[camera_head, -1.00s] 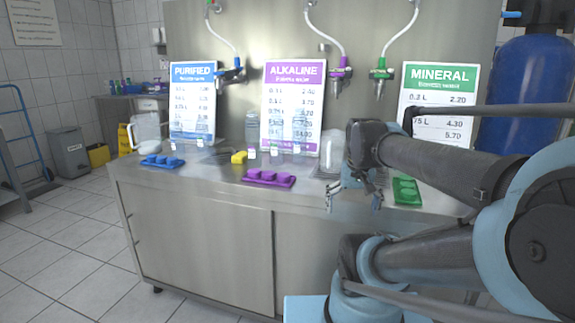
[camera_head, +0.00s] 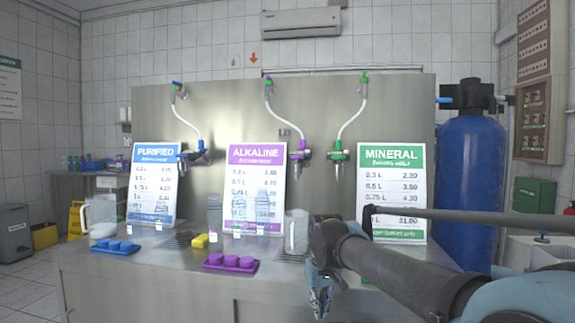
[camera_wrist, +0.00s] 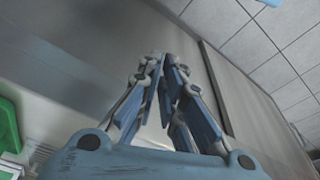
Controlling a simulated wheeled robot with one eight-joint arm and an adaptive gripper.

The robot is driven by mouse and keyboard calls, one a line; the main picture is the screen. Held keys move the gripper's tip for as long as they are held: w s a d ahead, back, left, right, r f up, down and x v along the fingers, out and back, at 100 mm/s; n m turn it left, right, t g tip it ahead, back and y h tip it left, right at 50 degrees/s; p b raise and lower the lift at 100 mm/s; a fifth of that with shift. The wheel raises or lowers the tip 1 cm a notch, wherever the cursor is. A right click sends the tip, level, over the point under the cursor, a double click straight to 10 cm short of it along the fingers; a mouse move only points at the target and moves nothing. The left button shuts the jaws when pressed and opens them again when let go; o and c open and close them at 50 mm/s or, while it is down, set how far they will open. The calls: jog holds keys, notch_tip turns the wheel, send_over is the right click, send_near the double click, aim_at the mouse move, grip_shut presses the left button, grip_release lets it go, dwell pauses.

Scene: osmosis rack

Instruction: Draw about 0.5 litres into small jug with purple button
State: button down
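A clear jug (camera_head: 297,233) stands upright on the steel counter, below the purple-marked alkaline tap (camera_head: 300,154). A second clear jug (camera_head: 101,217) with a white handle stands at the counter's left end. I cannot tell which is the small jug. The purple button panel (camera_head: 230,263) lies near the counter's front edge, left of the middle jug. My gripper (camera_head: 321,308) is low at the front, right of the panel and nearer than the jug. In the wrist view its fingertips (camera_wrist: 162,58) come together, with nothing seen between them.
A blue button panel (camera_head: 116,247) and yellow block (camera_head: 200,240) lie to the left. The mineral tap (camera_head: 338,153) hangs to the right. A green panel (camera_wrist: 8,125) shows in the wrist view.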

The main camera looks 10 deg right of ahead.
jog(key=w+r+n, duration=0.2)
jog(key=w+r, duration=0.6)
jog(key=r, duration=0.5)
jog(key=w+r+n+g, duration=0.1)
jog(key=w+r+n, duration=0.1)
jog(key=w+r, duration=0.8)
jog(key=w+r+n, duration=0.3)
jog(key=w+r, duration=0.2)
jog(key=r, duration=1)
notch_tip(320, 180, up, 18)
jog(key=n+g, duration=0.1)
jog(key=n, duration=0.5)
send_over(297, 159)
jog(key=w, duration=0.2)
jog(key=shift+w+a+r+n, duration=0.3)
jog(key=shift+a+r, duration=0.05)
jog(key=shift+r, duration=0.1)
jog(key=shift+w+f, duration=0.1)
jog(key=shift+f, duration=6.9)
jog(key=shift+f, duration=0.9)
